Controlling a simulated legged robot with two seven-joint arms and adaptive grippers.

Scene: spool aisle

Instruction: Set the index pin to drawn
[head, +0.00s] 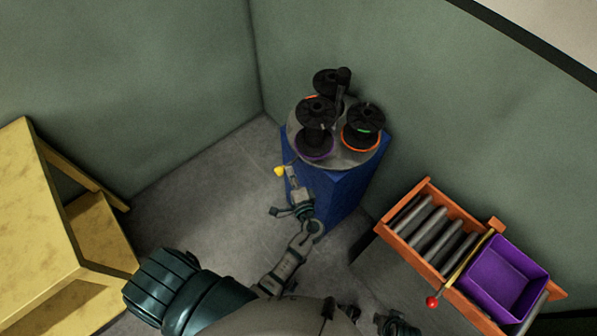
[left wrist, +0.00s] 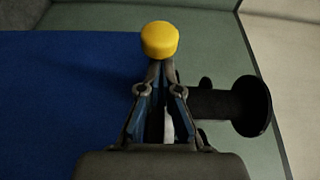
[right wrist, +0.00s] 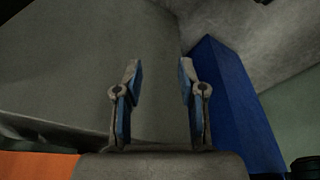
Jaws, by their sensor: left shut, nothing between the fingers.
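The yellow knob of the index pin (head: 279,171) shows at the left edge of the blue cabinet (head: 335,196), below the round grey turntable (head: 346,156). My left gripper (head: 290,173) is right beside the knob. In the left wrist view the yellow knob (left wrist: 160,40) stands just beyond my left fingertips (left wrist: 157,66), which are closed together with nothing between them. I cannot tell whether they touch the knob. The pin's shaft is hidden. In the right wrist view my right gripper (right wrist: 158,76) is open and empty, with the blue cabinet (right wrist: 230,105) to its right.
Black spools (head: 316,112) stand on the turntable around a dark central post. An orange rack (head: 428,184) with grey slats and a purple bin (head: 503,278) stands at right, with a red-knobbed lever (head: 432,302). A yellow bench (head: 35,220) is at left. Floor between is clear.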

